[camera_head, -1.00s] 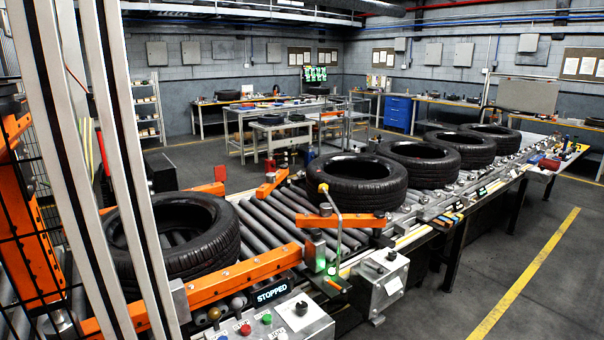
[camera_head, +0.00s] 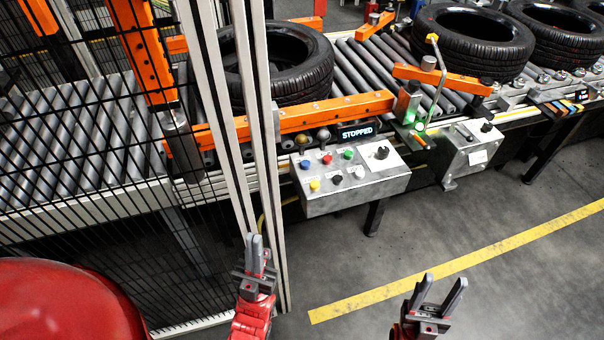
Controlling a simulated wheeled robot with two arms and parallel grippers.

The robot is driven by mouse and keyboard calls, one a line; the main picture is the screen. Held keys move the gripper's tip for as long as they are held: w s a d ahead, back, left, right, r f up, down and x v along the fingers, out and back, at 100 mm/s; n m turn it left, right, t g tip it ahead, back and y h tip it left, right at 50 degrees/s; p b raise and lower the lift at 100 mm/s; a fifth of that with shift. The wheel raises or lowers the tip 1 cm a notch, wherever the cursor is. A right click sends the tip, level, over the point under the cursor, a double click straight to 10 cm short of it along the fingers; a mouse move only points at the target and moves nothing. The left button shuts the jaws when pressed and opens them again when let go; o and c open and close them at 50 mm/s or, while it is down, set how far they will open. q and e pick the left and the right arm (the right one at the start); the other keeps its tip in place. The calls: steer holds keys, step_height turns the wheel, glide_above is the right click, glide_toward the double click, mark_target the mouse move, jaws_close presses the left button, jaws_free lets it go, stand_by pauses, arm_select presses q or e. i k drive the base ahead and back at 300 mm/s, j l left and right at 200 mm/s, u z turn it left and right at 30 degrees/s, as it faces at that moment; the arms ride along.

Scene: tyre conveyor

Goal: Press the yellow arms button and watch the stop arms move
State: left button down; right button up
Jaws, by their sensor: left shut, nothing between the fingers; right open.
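The yellow button (camera_head: 314,185) is at the lower left of the sloped control box (camera_head: 352,189), beside red, green, blue and black buttons and a black knob. Orange stop arms (camera_head: 337,110) lie along and across the roller conveyor around the near tyre (camera_head: 277,65). Another orange arm (camera_head: 443,79) reaches across the rollers further right. My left gripper (camera_head: 254,238) is shut and empty, below and left of the control box, apart from it. My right gripper (camera_head: 444,281) is open and empty over the floor, below and right of the box.
A display reading STOPPED (camera_head: 357,132) is above the buttons. A black mesh fence (camera_head: 90,130) and pale uprights (camera_head: 268,150) stand at left. A second grey box (camera_head: 470,148) hangs at the conveyor edge. More tyres (camera_head: 473,42) sit at right. The floor in front is clear.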

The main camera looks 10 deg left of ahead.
mark_target(315, 185)
steer(key=u, duration=1.6)
steer(key=k+l, duration=0.3)
steer(key=l, duration=0.15)
steer(key=k+l, duration=0.3)
steer(key=l, duration=0.15)
steer(key=k+l, duration=0.35)
steer(key=i+l, duration=0.1)
steer(key=i, duration=0.9)
